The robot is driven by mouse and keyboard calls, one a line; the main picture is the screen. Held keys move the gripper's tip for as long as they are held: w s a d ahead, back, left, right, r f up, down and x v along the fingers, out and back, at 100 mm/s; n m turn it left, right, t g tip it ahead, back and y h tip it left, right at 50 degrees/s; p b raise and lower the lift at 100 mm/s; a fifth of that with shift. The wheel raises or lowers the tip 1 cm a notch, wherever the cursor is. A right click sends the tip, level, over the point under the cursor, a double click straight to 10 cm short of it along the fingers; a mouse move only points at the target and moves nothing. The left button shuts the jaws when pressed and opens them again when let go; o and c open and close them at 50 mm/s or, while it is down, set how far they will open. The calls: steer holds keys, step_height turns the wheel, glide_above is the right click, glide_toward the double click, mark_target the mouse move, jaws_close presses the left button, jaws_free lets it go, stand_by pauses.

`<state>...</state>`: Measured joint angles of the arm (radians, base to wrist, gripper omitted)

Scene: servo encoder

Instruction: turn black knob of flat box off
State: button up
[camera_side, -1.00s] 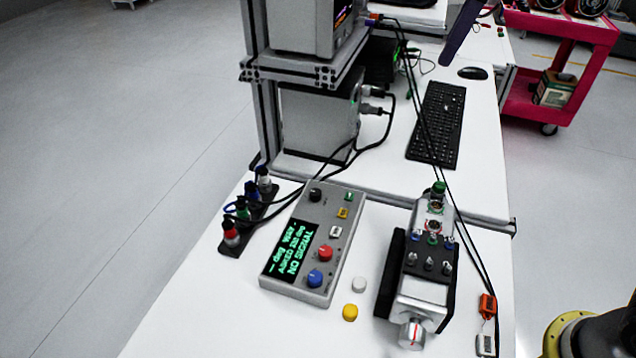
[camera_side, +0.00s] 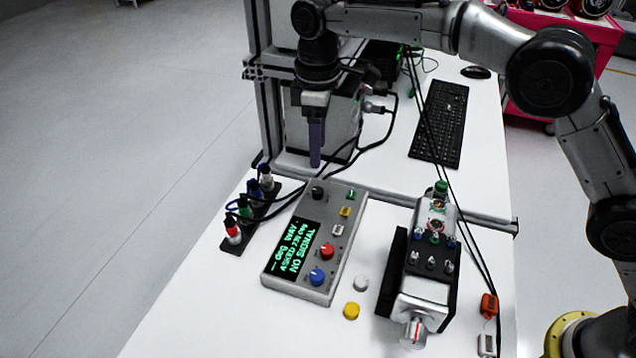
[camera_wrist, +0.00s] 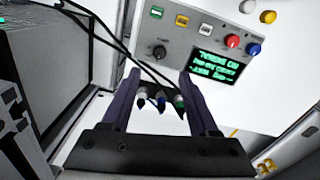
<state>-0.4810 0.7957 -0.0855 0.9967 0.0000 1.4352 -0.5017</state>
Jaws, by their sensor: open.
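The flat box (camera_side: 328,222) is a grey panel with a dark screen of green text, lying on the white table in the side view. Its black knob (camera_side: 318,192) sits at the far left corner of the panel; it also shows in the wrist view (camera_wrist: 160,52). The panel also carries a red knob (camera_side: 327,251), a blue knob (camera_side: 317,276) and green, yellow and white buttons. My gripper (camera_side: 316,163) points down above and just beyond the black knob, apart from it. In the wrist view its two purple fingers (camera_wrist: 155,85) are spread, with nothing held between them.
Several connectors with coloured bands (camera_side: 245,210) stand in a black holder left of the box. Black cables (camera_wrist: 105,35) run close to the gripper. A metal-framed rack (camera_side: 268,115) with a grey unit (camera_side: 335,120) stands behind. A silver device (camera_side: 425,270) is at right.

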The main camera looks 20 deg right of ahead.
mark_target(318, 190)
step_height(318, 190, down, 10)
steer(key=shift+f, duration=0.25)
steer(key=shift+c, duration=0.3)
jaws_close()
